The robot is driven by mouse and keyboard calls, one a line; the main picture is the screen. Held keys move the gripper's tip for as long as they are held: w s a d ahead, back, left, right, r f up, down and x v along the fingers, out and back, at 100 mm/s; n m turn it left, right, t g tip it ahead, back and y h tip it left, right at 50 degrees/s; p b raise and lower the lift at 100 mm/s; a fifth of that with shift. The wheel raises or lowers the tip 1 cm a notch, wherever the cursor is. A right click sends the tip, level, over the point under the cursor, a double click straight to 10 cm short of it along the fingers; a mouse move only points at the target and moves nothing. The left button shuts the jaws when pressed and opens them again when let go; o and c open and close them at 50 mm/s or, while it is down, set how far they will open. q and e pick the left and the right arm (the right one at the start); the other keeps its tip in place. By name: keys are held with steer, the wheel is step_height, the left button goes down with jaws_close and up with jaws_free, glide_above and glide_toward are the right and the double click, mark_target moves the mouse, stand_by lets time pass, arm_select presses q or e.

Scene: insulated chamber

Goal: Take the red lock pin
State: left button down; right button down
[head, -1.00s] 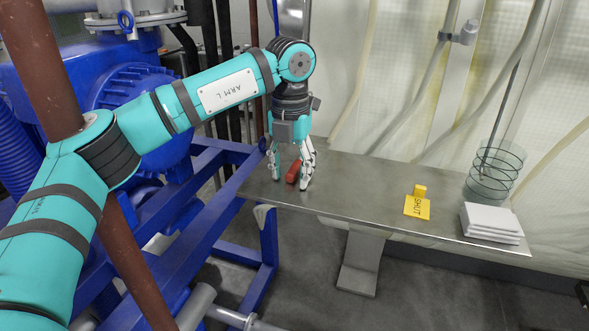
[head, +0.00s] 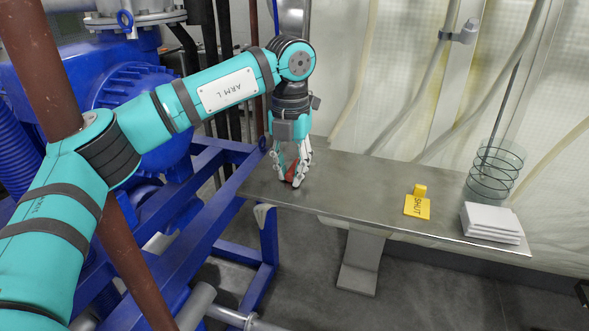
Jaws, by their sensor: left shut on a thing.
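The red lock pin (head: 291,173) lies at the left end of the metal bench, partly hidden between the fingers of my left gripper (head: 290,182). My left gripper points down from above and is shut on the pin. The pin appears to be still at the level of the bench top. My right gripper is not in view.
The metal bench (head: 352,189) is clear in its middle. A blue frame (head: 204,228) and blue machine (head: 128,88) stand left.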

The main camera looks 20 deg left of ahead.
mark_target(291, 172)
arm_select(q)
steer(key=shift+r+p, duration=1.65)
steer(key=shift+r, duration=0.9)
